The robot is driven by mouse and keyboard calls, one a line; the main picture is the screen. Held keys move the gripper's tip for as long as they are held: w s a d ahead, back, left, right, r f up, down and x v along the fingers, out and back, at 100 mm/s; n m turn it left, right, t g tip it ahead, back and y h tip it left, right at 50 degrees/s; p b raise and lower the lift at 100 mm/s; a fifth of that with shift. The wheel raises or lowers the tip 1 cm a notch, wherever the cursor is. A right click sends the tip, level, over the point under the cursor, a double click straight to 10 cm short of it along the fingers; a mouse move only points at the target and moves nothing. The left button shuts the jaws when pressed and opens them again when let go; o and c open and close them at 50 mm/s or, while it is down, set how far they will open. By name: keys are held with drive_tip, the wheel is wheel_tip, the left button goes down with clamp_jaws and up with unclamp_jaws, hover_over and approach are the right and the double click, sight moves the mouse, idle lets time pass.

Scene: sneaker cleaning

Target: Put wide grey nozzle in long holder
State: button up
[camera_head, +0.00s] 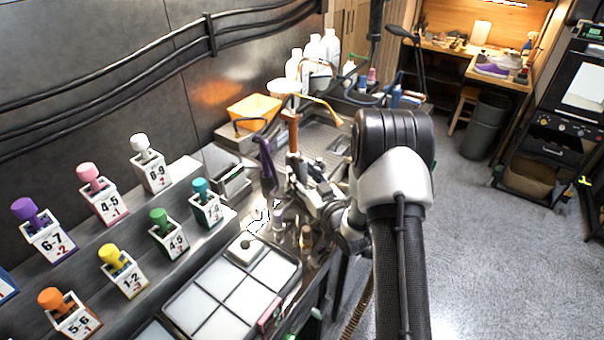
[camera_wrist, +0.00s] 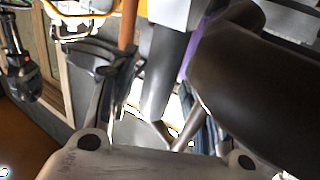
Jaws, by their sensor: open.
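My gripper (camera_head: 318,190) is at the end of my arm, low over the cluttered bench beside the sink. Its open fingers show in the wrist view (camera_wrist: 150,105). A grey tapered piece with a pale block above it (camera_wrist: 165,75) stands between or just beyond the fingers; it may be the wide grey nozzle, but I cannot be sure. I cannot tell whether the fingers touch it. A large dark rounded body (camera_wrist: 270,80) fills the right of the wrist view. A long narrow metal holder (camera_head: 233,182) sits on the bench left of the gripper; whether it is the long holder is unclear.
Numbered white blocks with coloured knobs, such as the green one (camera_head: 168,233), stand on steps at left. A compartment tray (camera_head: 205,292) lies in front. An orange bin (camera_head: 254,110) and white bottles (camera_head: 331,45) stand behind. An orange-brown upright post (camera_head: 292,135) is close to the gripper.

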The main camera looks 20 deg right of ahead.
drive_tip(key=s+d, duration=0.1)
drive_tip(key=s, duration=1)
drive_tip(key=s+a+r+g+h, duration=0.2)
drive_tip(key=r+g, duration=0.2)
drive_tip(key=r, duration=0.2)
drive_tip(key=s+a+r+g+h, duration=0.2)
drive_tip(key=s+r+g, duration=0.15)
drive_tip(key=r, duration=0.25)
drive_tip(key=s+a+r+g, duration=0.1)
drive_tip(key=s+a+g, duration=0.1)
drive_tip(key=s, duration=0.5)
drive_tip(key=s+a+r+m+g+y, duration=0.1)
drive_tip(key=s+a, duration=0.3)
drive_tip(key=s, duration=0.4)
drive_tip(key=s+a+r+g, duration=0.2)
drive_tip(key=s+a, duration=0.2)
drive_tip(key=s, duration=0.3)
drive_tip(key=shift+s+g+y+p, duration=0.35)
drive_tip(key=shift+s+y+p, duration=0.05)
drive_tip(key=shift+p, duration=0.05)
drive_tip(key=shift+d, duration=0.1)
drive_tip(key=shift+c, duration=0.4)
